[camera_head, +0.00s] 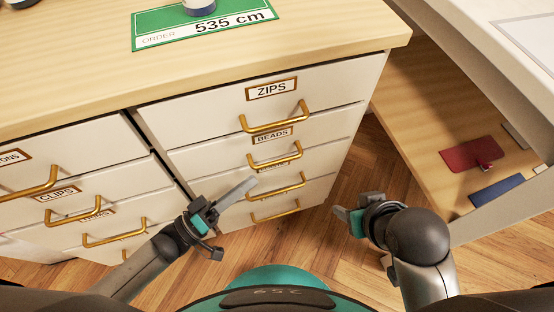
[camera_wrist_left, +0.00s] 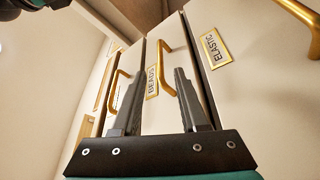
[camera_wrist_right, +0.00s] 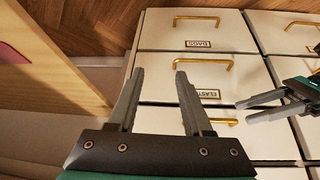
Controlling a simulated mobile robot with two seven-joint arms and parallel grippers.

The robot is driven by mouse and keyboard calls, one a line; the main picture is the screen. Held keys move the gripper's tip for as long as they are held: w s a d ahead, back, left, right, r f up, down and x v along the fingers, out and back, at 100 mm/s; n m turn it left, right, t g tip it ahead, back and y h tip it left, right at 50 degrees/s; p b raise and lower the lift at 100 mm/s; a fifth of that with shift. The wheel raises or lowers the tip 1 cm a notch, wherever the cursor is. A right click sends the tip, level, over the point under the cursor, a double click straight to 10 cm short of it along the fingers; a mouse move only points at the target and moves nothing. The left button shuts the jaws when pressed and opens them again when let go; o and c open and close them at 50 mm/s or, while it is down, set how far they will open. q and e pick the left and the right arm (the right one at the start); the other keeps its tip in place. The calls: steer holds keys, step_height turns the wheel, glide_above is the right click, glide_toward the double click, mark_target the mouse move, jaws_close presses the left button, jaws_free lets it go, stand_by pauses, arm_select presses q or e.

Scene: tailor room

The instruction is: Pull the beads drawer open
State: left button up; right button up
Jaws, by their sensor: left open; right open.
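The beads drawer (camera_head: 318,136) is the second front down in the right column, under the ZIPS drawer, and looks closed. Its label (camera_wrist_left: 152,82) and gold bar handle (camera_wrist_left: 166,66) show in the left wrist view. My left gripper (camera_head: 232,200) is open and empty in front of the right column; in its wrist view the beads handle shows between the fingers, and I cannot tell the remaining distance. My right gripper (camera_head: 345,214) is open and empty, off the column's right side; its fingers (camera_wrist_right: 158,85) point toward the ELASTIC drawer front in its wrist view.
The ZIPS handle (camera_head: 274,117) sits above and the elastic handle (camera_wrist_left: 298,20) is on the neighbouring drawer. A left column has a CLIPS drawer (camera_head: 72,217). A shelf (camera_head: 420,110) with a red wallet (camera_head: 470,155) stands at right. Wooden floor (camera_head: 372,170) is clear between.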

mark_target(277, 160)
arm_select(q)
steer(key=shift+b+x, duration=0.8)
steer(key=shift+x, duration=3.5)
arm_select(e)
steer(key=shift+w+a+f+t+y, duration=0.2)
steer(key=shift+w+a+t+y, duration=0.15)
steer(key=shift+w+a+t, duration=0.45)
steer(key=shift+w+a+f+t+y, duration=0.15)
steer(key=shift+w+a+t+y, duration=0.2)
steer(key=shift+w+a+t, duration=0.45)
arm_select(q)
steer(key=shift+c, duration=0.2)
arm_select(e)
steer(key=shift+a, duration=0.3)
arm_select(q)
jaws_close()
